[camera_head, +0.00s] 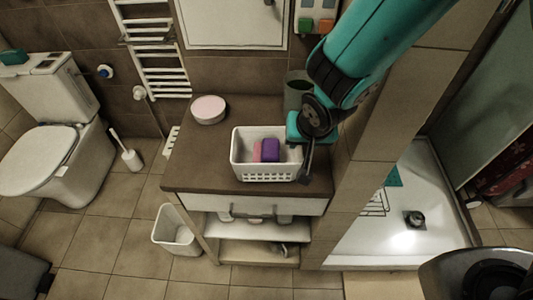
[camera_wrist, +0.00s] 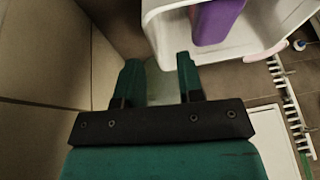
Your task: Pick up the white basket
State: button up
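The white basket (camera_head: 268,174) stands upright on the brown top of a low cabinet, with perforations in its front wall. It holds a pink item (camera_head: 257,151), a purple item (camera_head: 271,150) and something white at its right end. My gripper (camera_head: 306,160) is at the basket's right end, with the arm coming down from the upper right. In the wrist view my gripper (camera_wrist: 158,62) has its two fingers spread apart. The basket (camera_wrist: 168,36) lies just beyond the fingertips, toward the upper right, with the purple item (camera_wrist: 217,20) in it. I cannot tell whether a finger touches the basket.
A round pink-topped container (camera_head: 209,109) stands on the cabinet top (camera_head: 200,165), left of the basket. A grey cup (camera_head: 296,88) stands behind my gripper. A tiled wall edge (camera_head: 372,130) is close on the right. A white bin (camera_head: 177,232) and toilet (camera_head: 50,150) are to the left.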

aim_at(299, 149)
jog(key=p+x, duration=0.1)
jog(key=x, duration=0.1)
jog(key=p+x, duration=0.1)
jog(key=x, duration=0.2)
jog(key=shift+d+f, duration=0.25)
jog(key=shift+f, duration=0.1)
jog(key=shift+w+f, duration=0.2)
jog(key=shift+f, duration=0.25)
jog(key=shift+f, duration=0.2)
grip_shut()
